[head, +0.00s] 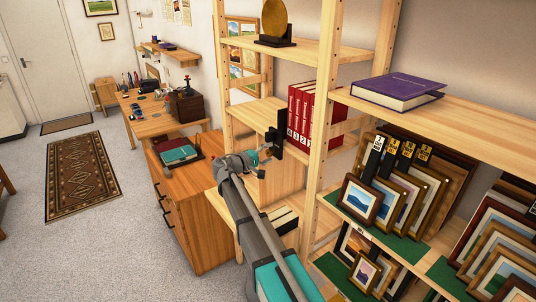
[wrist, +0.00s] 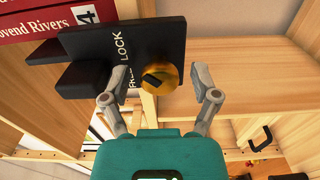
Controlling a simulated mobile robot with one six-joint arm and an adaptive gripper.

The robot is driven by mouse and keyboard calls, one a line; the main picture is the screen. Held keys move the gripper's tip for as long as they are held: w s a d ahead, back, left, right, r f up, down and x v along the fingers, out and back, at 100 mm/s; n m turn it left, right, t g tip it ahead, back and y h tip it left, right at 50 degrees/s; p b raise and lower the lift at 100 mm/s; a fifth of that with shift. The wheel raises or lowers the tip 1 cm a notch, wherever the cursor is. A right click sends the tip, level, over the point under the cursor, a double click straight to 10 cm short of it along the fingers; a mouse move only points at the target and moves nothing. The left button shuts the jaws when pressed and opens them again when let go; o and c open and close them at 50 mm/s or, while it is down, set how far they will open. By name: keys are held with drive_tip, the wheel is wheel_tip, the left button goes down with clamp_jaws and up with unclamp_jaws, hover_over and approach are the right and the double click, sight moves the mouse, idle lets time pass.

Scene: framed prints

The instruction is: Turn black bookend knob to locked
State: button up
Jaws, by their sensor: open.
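The black bookend (head: 279,133) stands on a wooden shelf at the end of a row of red books (head: 302,115). In the wrist view the bookend (wrist: 160,40) carries a round brass knob (wrist: 171,83) with a black pointer mark. White words LOCK and FREE are printed left of the knob; FREE is partly hidden by my left finger. The pointer lies slantwise; I cannot tell its exact setting. My gripper (wrist: 158,86) is open, one finger on each side of the knob, with no clear contact. In the head view my gripper (head: 262,160) is at the bookend.
The shelf upright (head: 322,150) stands right of my arm. A purple book (head: 397,90) lies on the upper shelf, with framed prints (head: 361,200) below. A wooden drawer cabinet (head: 200,215) is at left. The floor further left is open, with a patterned rug (head: 82,175).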

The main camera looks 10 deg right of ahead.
drive_tip(key=shift+a, duration=0.1)
drive_tip(key=v, duration=1.1)
drive_tip(key=shift+s+a, duration=0.2)
drive_tip(key=shift+a, duration=0.15)
drive_tip(key=shift+f, duration=0.1)
drive_tip(key=s+d+f+m+g+y, duration=0.2)
drive_tip(key=s+d+f+g+y, duration=0.4)
drive_tip(key=s+d+f, duration=0.55)
drive_tip(key=s+a+f+m+y, duration=0.1)
drive_tip(key=s+f+y, duration=0.2)
drive_tip(key=s+y, duration=0.2)
drive_tip(key=s+a+f+m+y, duration=0.1)
drive_tip(key=s+f+y, duration=0.3)
drive_tip(key=s, duration=0.6)
drive_tip(key=shift+s+a+g+y, duration=0.3)
drive_tip(key=shift+a+g+y, duration=0.1)
drive_tip(key=shift+a+y, duration=0.4)
